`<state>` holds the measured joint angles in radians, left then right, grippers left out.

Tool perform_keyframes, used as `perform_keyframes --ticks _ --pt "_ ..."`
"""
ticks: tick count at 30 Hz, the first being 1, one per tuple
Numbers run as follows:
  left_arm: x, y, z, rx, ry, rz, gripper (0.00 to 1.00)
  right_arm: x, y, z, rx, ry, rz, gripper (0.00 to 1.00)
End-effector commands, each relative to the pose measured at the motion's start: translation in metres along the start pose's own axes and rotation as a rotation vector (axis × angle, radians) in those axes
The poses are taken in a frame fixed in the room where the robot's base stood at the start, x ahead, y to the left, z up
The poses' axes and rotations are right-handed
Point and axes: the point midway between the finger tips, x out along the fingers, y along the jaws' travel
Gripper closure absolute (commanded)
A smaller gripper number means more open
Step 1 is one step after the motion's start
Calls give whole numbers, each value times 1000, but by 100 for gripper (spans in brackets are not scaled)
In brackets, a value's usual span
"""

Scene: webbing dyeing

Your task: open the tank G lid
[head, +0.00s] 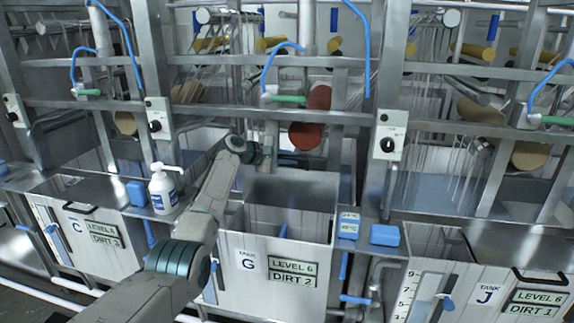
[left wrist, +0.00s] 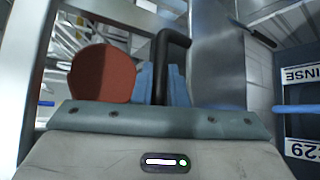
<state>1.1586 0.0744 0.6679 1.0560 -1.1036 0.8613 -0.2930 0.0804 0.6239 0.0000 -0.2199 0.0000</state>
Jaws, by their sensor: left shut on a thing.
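Tank G (head: 270,259) stands in the middle of the head view, labelled level 6, dirt 2. Its metal lid (head: 300,186) is raised and tilted up at the back, and the opening shows below it. My left gripper (head: 264,155) is at the lid's upper edge, partly hidden by my own wrist. In the left wrist view its blue fingers (left wrist: 160,85) are shut on the black lid handle (left wrist: 169,38). The lid's metal face (left wrist: 218,68) is beside the handle there. My right gripper is in neither view.
A red roller (head: 309,117) hangs just behind the lid. A white pump bottle (head: 163,189) and a blue block (head: 137,193) stand left of my arm. More blue blocks (head: 384,235) lie on the right ledge. Metal posts and rails frame the tanks.

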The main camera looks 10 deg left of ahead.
Motion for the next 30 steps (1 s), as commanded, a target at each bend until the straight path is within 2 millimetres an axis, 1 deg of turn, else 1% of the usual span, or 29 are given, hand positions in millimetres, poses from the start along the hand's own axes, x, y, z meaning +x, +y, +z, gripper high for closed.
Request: perform_keyframes --ticks 1,14,27,28,30 --pt "1 5 0 -11 0 -8 100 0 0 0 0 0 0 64" --pt "7 8 -7 -66 1 -64 100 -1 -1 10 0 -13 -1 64" --pt "7 7 -8 -69 2 -68 100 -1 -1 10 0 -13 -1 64" --pt "7 7 -8 -69 2 -68 86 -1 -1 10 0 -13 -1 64" --pt "7 7 -8 -69 1 -68 72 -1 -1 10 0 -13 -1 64"
